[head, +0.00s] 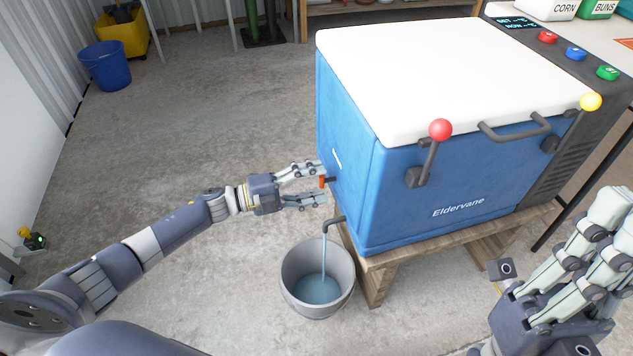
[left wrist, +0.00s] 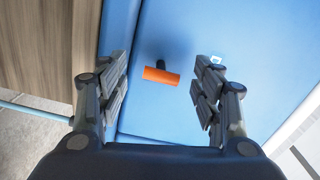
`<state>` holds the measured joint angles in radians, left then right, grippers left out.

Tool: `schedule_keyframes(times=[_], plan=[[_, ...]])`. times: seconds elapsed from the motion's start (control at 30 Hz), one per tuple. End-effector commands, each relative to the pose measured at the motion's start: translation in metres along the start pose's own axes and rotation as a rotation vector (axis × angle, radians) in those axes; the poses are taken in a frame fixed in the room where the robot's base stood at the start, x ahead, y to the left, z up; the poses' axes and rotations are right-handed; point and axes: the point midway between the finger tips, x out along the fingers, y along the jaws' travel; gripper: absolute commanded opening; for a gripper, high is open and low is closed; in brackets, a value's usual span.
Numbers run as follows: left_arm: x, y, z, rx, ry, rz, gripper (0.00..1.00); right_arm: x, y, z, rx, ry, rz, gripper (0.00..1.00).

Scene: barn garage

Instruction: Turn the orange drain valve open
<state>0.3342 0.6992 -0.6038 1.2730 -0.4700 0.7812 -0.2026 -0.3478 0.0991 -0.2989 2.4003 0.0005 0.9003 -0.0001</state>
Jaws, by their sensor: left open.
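The orange drain valve (head: 322,182) is a small T-shaped handle low on the left side of the blue cooler (head: 345,160). In the left wrist view the orange drain valve (left wrist: 161,75) lies crosswise on a dark stem. My left gripper (head: 323,180) is open, its fingers on either side of the handle with gaps to both. A grey spout (head: 333,222) lets a thin stream of water fall into a grey bucket (head: 318,262), which holds some water. My right gripper (head: 615,235) is at the lower right, away from the valve; its tips are partly cut off.
The cooler stands on a wooden stand (head: 376,284). Red (head: 440,130) and yellow (head: 591,102) knobbed levers stick out at its front. A blue bin (head: 106,66) and a yellow mop bucket (head: 122,34) stand at the back left. The concrete floor between is clear.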

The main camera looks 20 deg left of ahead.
Motion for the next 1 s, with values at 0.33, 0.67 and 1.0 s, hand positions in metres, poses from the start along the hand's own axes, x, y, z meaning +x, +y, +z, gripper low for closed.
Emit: schedule_keyframes(times=[0.33, 0.67, 1.0], plan=[[-0.07, 0.002, 0.0, -0.001, -0.002, 0.005, 0.6, -0.001, 0.0, 0.0, 0.001, -0.003, 0.0, 0.0], [-0.111, 0.001, 0.0, -0.001, -0.001, 0.001, 0.6, -0.001, 0.0, 0.0, 0.001, -0.003, -0.001, 0.0], [-0.113, 0.0, 0.0, -0.001, 0.0, 0.001, 0.6, -0.001, -0.001, 0.0, 0.001, -0.003, -0.001, 0.0]])
